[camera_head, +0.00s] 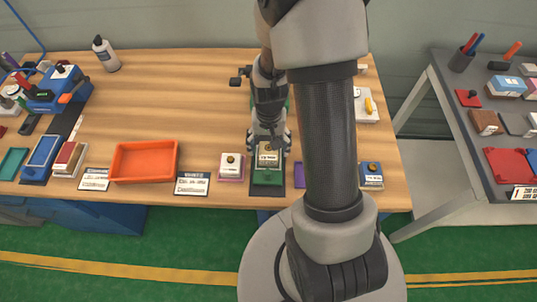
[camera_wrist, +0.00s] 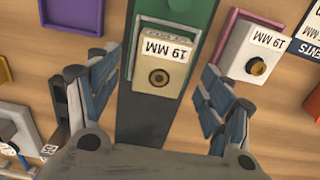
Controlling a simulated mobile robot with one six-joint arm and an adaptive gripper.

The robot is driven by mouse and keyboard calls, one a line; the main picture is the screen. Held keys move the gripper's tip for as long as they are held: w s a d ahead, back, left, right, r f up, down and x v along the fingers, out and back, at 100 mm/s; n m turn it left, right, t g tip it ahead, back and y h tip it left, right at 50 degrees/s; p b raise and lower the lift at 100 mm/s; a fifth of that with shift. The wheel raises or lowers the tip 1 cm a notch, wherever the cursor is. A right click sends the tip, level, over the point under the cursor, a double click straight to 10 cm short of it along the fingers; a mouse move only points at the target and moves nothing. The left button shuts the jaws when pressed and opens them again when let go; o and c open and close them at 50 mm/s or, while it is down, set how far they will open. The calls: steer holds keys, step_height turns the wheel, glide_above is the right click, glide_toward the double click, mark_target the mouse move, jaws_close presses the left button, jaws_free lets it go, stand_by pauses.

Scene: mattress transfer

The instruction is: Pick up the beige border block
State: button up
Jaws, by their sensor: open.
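The beige border block (camera_wrist: 160,62) sits on a green holder (camera_wrist: 185,15) over a dark strip, with a "19 MM" label and a round dark knob on it. In the head view the beige block (camera_head: 268,157) is at the front edge of the wooden table, partly hidden by my gripper. My gripper (camera_head: 268,143) is directly above it, pointing down. In the wrist view my gripper (camera_wrist: 150,92) is open, with one finger on either side of the block and visible gaps between. Nothing is held.
A white block (camera_wrist: 247,50) with the same label sits on a pink holder close to the right finger. A purple tray (camera_wrist: 75,14) lies to the left in the wrist view. An orange tray (camera_head: 144,179) and a label card (camera_head: 192,184) lie left on the table.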

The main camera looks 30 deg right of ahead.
mark_target(268, 151)
step_height(268, 151, down, 3)
steer(key=shift+a+f+b, duration=0.1)
steer(key=shift+b, duration=0.35)
steer(key=c, duration=1.3)
